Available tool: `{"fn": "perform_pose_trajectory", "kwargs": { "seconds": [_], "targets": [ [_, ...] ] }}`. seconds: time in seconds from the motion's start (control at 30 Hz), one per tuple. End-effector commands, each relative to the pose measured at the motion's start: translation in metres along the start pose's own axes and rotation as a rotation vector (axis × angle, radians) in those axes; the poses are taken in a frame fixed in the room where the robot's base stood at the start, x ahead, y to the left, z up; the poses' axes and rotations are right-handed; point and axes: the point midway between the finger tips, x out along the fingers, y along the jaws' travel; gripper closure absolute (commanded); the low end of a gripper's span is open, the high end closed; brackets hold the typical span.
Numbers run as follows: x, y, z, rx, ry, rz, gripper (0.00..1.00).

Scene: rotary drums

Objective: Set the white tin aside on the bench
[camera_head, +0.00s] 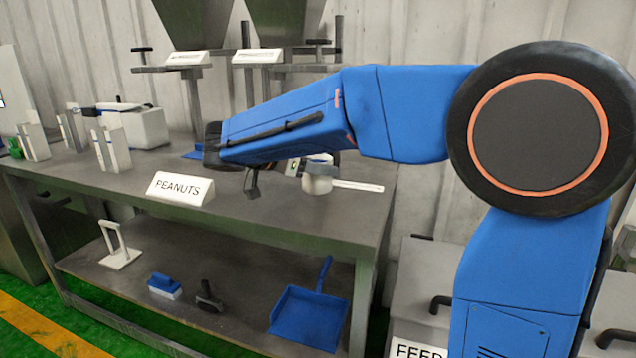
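A small white tin (317,182) shows just below my blue forearm, over the right part of the bench top (235,212). The forearm covers what is behind and above it. I cannot tell whether the tin rests on the bench or is held just above it. My gripper (299,168) is mostly hidden behind the forearm. Only dark and pale parts show, close to the left of the tin. Its fingertips are not clear, so I cannot see whether they are open or shut on the tin.
A flat white strip (360,186) lies right of the tin. A PEANUTS sign (180,188) stands at the front edge. White upright holders (112,150) and a white box (143,127) are at the left. A blue dustpan (308,316) is on the lower shelf. The bench front middle is clear.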

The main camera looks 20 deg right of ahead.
Motion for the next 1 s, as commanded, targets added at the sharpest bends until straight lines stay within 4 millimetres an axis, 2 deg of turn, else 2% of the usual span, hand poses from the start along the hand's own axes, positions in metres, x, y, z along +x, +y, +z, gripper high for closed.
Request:
{"fn": "perform_pose_trajectory", "kwargs": {
  "seconds": [0.37, 0.73, 0.77, 0.83, 1.0],
  "targets": [
    [0.014, 0.000, 0.034, -0.001, 0.000, 0.000, 0.78],
    [0.015, 0.000, 0.037, 0.001, 0.000, 0.000, 0.78],
    [0.016, 0.000, 0.038, 0.001, 0.000, 0.000, 0.45],
    [0.015, 0.000, 0.037, 0.001, 0.000, 0.000, 0.29],
    [0.015, 0.000, 0.037, 0.001, 0.000, 0.000, 0.29]
  ]
}}
